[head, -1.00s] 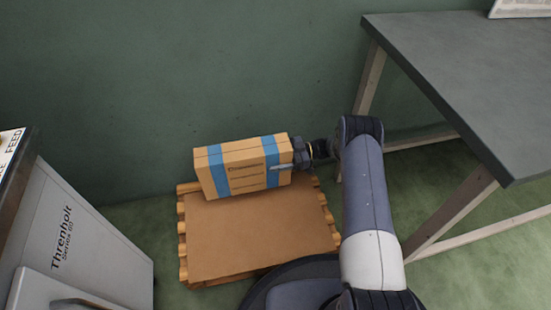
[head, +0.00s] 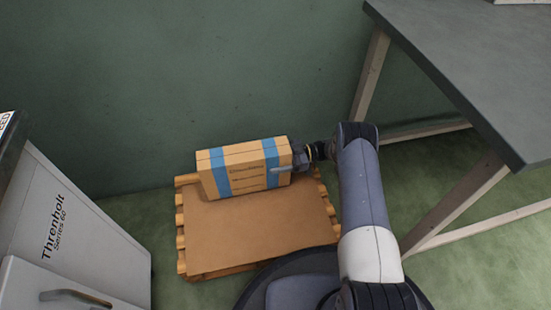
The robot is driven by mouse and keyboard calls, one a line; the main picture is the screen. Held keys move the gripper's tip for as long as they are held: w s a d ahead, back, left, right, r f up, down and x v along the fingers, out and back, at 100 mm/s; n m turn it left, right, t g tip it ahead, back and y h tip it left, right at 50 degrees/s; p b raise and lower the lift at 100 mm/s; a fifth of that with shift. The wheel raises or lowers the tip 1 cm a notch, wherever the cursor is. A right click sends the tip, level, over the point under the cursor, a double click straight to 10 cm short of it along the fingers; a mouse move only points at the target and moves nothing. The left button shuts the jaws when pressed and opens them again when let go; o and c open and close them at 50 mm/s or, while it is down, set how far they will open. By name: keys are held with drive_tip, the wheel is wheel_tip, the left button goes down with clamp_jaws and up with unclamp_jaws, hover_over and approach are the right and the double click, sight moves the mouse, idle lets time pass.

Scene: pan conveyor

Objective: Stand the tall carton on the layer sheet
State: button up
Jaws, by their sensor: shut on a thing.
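The tall carton (head: 246,175) is tan with two blue bands and lies on its side, its long side level, at the back of the pallet. My gripper (head: 287,166) comes from the right and is shut on the carton's right end. The layer sheet (head: 255,227) is a brown sheet covering the top of the wooden pallet (head: 181,240). The carton is over the sheet's back edge; I cannot tell whether its underside touches the sheet or hangs just above it.
A grey cabinet (head: 75,250) with a handle stands at the left. A dark-topped table (head: 470,70) with pale legs stands at the right. A green wall (head: 200,70) is close behind the pallet. The front of the sheet is bare.

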drive_tip(key=shift+f, duration=0.55)
idle(0.4)
drive_tip(key=o, duration=1.3)
drive_tip(key=shift+c, duration=0.2)
drive_tip(key=o, duration=0.4)
drive_tip(key=shift+d, duration=0.1)
drive_tip(key=shift+o, duration=0.2)
drive_tip(key=v, duration=1)
drive_tip(key=shift+d, duration=0.3)
